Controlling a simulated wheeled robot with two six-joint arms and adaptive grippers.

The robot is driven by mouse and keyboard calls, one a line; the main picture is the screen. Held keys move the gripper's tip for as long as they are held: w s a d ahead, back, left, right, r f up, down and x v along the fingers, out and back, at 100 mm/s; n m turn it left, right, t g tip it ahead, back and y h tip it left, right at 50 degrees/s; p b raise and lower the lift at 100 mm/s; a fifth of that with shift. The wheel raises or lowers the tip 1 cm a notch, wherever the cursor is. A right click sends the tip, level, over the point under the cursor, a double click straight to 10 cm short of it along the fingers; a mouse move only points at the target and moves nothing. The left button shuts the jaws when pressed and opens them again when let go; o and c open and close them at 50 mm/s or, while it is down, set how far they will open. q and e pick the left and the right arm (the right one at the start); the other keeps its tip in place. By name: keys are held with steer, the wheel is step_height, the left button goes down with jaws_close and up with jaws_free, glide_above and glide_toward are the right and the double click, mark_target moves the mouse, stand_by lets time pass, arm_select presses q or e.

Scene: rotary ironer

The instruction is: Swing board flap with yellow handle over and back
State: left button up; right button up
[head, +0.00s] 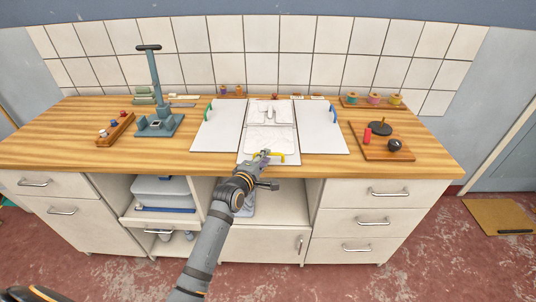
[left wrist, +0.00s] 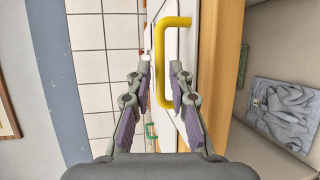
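The folding board lies open and flat on the wooden worktop. Its front flap (head: 252,158) lies toward the worktop's front edge, with the yellow handle (head: 278,155) at its near end. A pale, creased cloth (head: 270,112) lies over the middle of the board. My left gripper (head: 266,157) is at the yellow handle; in the left wrist view its fingers (left wrist: 161,72) are apart and the yellow handle (left wrist: 186,22) stands ahead, its long bar in line with the gap. Contact cannot be told. My right gripper is not in view.
Side flaps with a green handle (head: 208,112) and a blue handle (head: 333,112) lie flat on either side. A blue-grey stand (head: 158,125) is at left, a wooden board with small items (head: 382,148) at right. An open shelf is below the worktop.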

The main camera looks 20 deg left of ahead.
arm_select(q)
steer(key=x, duration=0.3)
steer(key=shift+w, duration=0.2)
jaws_close()
